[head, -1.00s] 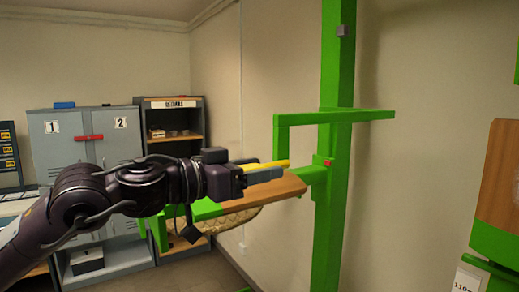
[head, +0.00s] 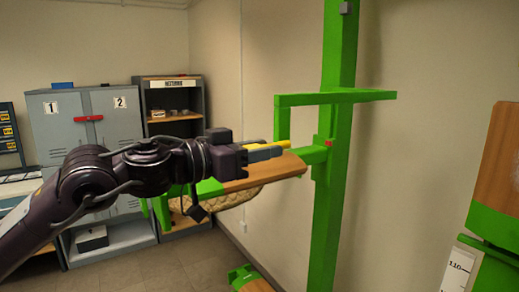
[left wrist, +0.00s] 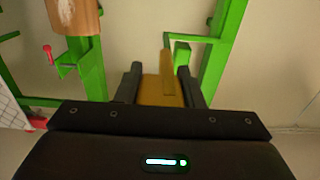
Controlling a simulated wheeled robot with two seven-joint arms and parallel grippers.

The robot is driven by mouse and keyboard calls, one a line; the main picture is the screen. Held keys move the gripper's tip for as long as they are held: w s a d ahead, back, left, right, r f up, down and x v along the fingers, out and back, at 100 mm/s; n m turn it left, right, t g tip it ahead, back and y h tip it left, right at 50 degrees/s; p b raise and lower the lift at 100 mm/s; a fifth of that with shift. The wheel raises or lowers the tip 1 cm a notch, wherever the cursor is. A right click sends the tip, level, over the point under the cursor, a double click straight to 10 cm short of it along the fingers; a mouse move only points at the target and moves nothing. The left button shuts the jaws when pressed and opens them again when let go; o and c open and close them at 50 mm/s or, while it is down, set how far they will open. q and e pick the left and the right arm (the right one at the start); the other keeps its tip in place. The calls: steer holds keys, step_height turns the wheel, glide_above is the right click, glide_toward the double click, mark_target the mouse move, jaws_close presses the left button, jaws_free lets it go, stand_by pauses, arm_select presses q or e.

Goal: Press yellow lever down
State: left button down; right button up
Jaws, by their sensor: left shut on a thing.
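The yellow lever (head: 283,142) is a thin, straight bar beside the wooden board (head: 275,171) on the green stand. My left gripper (head: 265,153) comes in from the left at the lever, just above the board. It is shut on the lever. In the left wrist view, the yellow lever (left wrist: 166,68) stands between the two dark fingers of my left gripper (left wrist: 160,86). The gripped part is partly hidden in the head view. My right gripper is in neither view.
A green post (head: 335,220) with a bent green bar (head: 335,97) rises just right of the gripper. A wood and green piece (head: 498,170) stands at the far right. Grey lockers (head: 82,135) and a dark shelf (head: 172,110) stand at the back left.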

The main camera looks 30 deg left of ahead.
arm_select(q)
steer(key=f+t+h+b, duration=0.1)
steer(key=b, duration=0.3)
steer(key=f+t+h+b, duration=0.1)
steer(key=t+b, duration=0.1)
steer(key=b, duration=0.2)
steer(key=f+t+b, duration=0.1)
steer(key=b, duration=0.3)
steer(key=shift+w+d+f+t+h, duration=0.2)
steer(key=shift+w+t+h, duration=0.15)
steer(key=shift+t+h, duration=0.05)
steer(key=c, duration=1)
jaws_free()
steer(key=shift+o, duration=0.2)
steer(key=b, duration=0.5)
glide_toward(285, 148)
steer(key=v, duration=0.4)
steer(key=shift+w+r, duration=0.1)
steer(key=shift+w, duration=0.05)
